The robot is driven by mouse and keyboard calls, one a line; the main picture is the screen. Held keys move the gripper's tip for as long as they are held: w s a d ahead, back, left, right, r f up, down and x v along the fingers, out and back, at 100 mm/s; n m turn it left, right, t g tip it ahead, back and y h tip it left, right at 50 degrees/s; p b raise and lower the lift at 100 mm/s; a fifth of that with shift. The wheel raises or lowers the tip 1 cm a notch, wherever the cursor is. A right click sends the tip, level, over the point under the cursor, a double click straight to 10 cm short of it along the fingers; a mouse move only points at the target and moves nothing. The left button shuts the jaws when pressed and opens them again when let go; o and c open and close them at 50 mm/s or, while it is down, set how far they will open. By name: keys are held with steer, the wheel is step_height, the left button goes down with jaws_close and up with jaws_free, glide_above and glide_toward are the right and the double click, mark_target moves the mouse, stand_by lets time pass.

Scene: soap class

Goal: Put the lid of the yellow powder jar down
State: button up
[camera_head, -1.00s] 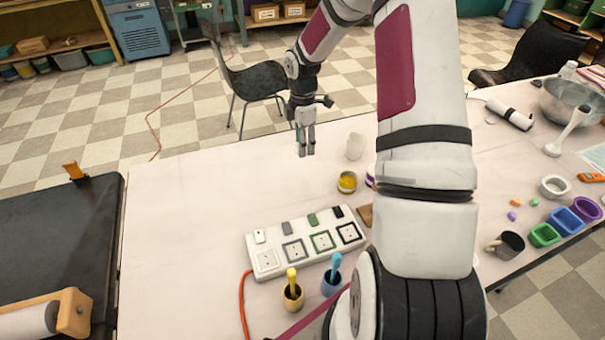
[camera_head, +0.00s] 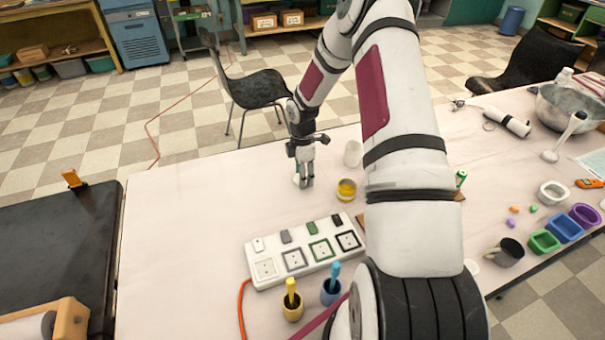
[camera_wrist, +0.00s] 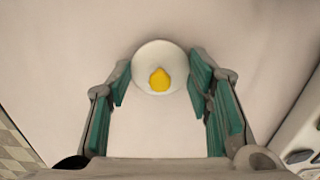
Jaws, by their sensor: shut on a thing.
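The lid (camera_wrist: 149,80) is a round white disc with a yellow knob, between the two teal-padded fingers of my gripper (camera_wrist: 160,82) in the wrist view. My gripper is shut on the lid. In the head view my gripper (camera_head: 304,184) points down, low at the white table, with the lid (camera_head: 297,180) showing as a pale patch at its fingertips. I cannot tell whether the lid touches the table. The yellow powder jar (camera_head: 346,191) stands uncovered to the right of my gripper, with yellow powder inside.
A white container (camera_head: 352,154) stands behind the jar. A white power strip (camera_head: 305,252) lies in front, with a yellow pot (camera_head: 292,307) and a blue pot (camera_head: 331,292) nearer. The table (camera_head: 190,220) is clear to the left. My arm hides part of the table.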

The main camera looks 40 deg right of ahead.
steer(key=shift+f, duration=0.15)
steer(key=o, duration=0.8)
